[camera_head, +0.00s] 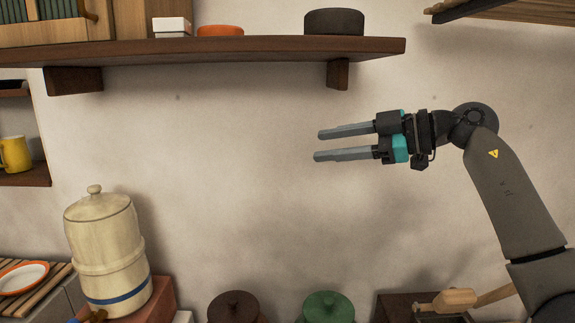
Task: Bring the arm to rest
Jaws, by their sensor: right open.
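My right arm comes in from the right edge, bent at a dark joint. My right gripper (317,145) points left in front of the bare wall, below the wooden wall shelf. Its two grey fingers are apart and nothing is between them. My left gripper is not in view.
The wall shelf (215,50) bears a dark round container (334,21), an orange dish (220,31) and a white box (171,26). Below stand a cream lidded crock (106,247), a brown lidded pot (233,306), a green lidded pot (328,306) and a wooden mallet (455,299).

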